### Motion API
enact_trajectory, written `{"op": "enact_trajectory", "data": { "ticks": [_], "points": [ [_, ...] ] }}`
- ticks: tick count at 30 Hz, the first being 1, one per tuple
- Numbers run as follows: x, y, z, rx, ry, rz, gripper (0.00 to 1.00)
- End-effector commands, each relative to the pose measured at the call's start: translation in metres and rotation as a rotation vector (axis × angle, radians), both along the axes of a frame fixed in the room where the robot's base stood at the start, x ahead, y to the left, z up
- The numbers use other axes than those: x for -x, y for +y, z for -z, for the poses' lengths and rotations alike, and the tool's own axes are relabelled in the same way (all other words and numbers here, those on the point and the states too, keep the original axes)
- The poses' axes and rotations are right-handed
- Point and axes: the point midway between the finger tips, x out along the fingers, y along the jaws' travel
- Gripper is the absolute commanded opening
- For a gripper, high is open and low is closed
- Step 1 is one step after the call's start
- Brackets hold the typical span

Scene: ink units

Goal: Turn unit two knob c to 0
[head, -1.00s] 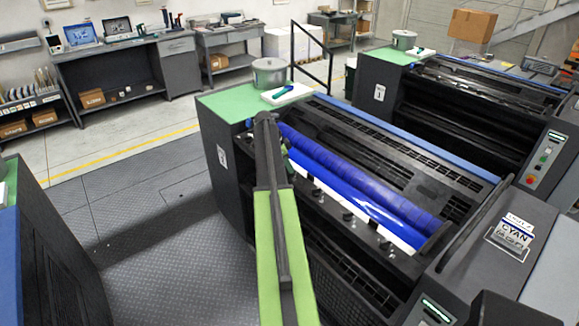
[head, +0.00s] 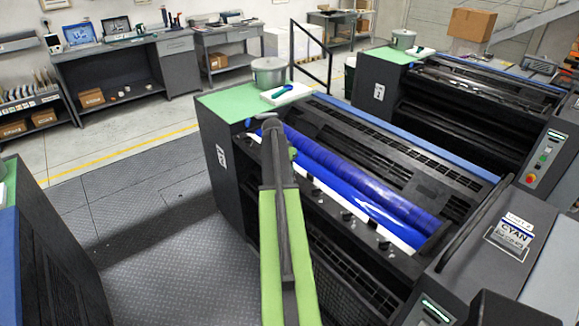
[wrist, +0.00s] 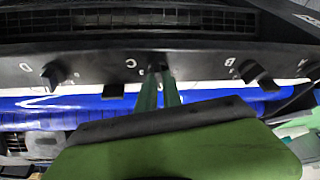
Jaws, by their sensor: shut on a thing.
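Unit two is the cyan press unit (head: 215,158) in the middle of the head view, with blue rollers (head: 360,180) and a row of black knobs along its rail. In the wrist view, my gripper (wrist: 159,74) has its green fingers shut on knob c (wrist: 157,66), the small dark knob beside the letter C. The fingers hide part of the knob, so its pointing direction and setting cannot be read. Knob d (wrist: 53,75) and knob b (wrist: 257,75) stand to either side, apart from the fingers.
A lidded grey pot (head: 269,73) and a white pad (head: 286,93) stand on the unit's green top. Another press unit (head: 378,92) stands behind to the right. The floor left of unit two is clear.

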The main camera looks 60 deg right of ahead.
Motion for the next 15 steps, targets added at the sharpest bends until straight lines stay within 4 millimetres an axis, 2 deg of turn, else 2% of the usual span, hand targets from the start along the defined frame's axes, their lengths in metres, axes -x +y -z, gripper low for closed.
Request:
{"op": "enact_trajectory", "data": {
  "ticks": [15],
  "points": [
    [0.0066, 0.0016, 0.0010, -0.008, 0.002, -0.483, 0.00]
  ]
}}
